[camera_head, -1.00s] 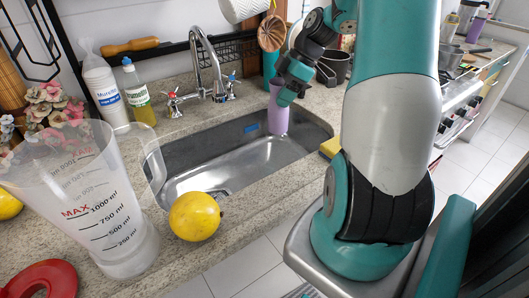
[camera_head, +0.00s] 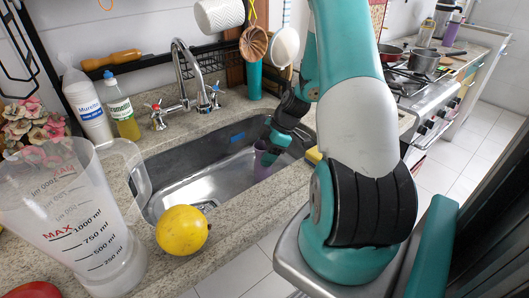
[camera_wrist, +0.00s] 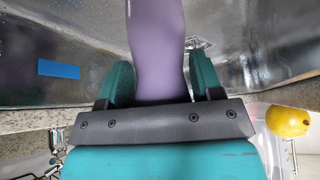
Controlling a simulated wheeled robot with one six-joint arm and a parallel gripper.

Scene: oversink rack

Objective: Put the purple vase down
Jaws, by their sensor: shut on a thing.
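The purple vase (camera_head: 262,165) is at the right end of the sink, below the rim level as it looks; my gripper and arm partly cover it. In the wrist view the vase (camera_wrist: 157,45) stands between the two teal fingers. My gripper (camera_head: 270,147) is shut on it. Its fingers also show in the wrist view (camera_wrist: 160,84), one on each side of the vase. I cannot tell whether the vase's base touches the sink bottom. The metal sink (camera_head: 190,191) is otherwise mostly empty around it.
A yellow fruit (camera_head: 182,231) and a clear measuring jug (camera_head: 75,225) stand on the front-left counter. A blue patch (camera_head: 237,137) is on the sink's back wall. A yellow sponge (camera_head: 314,155) lies by the right rim.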

